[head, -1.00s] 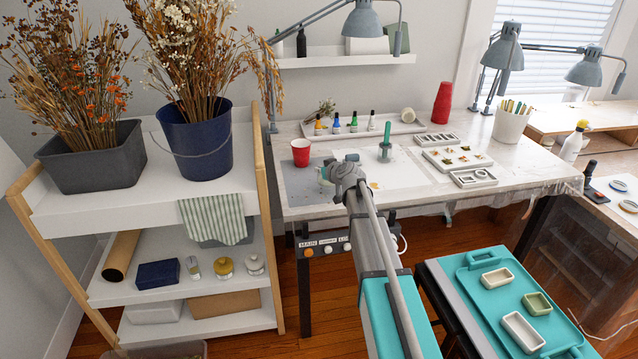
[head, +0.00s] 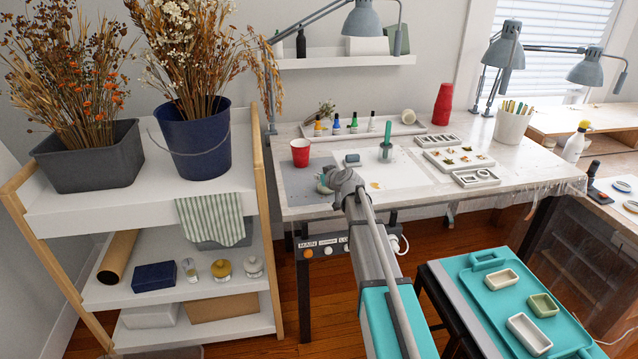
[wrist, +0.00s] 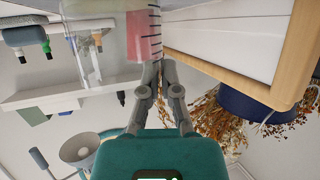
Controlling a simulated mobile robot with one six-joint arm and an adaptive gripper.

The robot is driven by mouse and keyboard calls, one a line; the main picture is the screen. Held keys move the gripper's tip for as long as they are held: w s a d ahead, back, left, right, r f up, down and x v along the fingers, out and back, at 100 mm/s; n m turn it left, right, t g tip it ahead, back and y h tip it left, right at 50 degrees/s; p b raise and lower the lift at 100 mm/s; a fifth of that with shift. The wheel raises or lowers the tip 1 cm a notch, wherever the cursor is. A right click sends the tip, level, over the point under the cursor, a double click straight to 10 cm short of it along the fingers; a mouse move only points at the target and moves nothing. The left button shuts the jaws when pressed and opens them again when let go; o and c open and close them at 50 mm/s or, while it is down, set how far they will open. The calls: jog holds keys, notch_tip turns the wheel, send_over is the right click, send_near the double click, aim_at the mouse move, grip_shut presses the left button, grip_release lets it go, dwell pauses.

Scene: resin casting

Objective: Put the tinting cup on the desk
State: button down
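A clear cup with black measuring marks (wrist: 95,45), which I take for the tinting cup, shows at the top of the wrist view. Pink-red shows in or through its right part; I cannot tell which. My gripper (wrist: 160,66) has its fingertips close together at the cup's right wall and appears to pinch it. The cup cannot be made out clearly there.
A red cup (head: 300,152) stands on the desk, left of a small grey block (head: 352,160) and a green-handled tool (head: 386,140). Bottles, moulds (head: 457,159) and a pen pot (head: 511,126) stand farther back and right. A shelf unit (head: 95,217) is on the left.

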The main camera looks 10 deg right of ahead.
jog(key=shift+f, duration=0.3)
jog(key=c, duration=0.8)
grip_release()
jog(key=shift+r, duration=0.15)
jog(key=p+v, duration=0.4)
jog(key=v, duration=0.8)
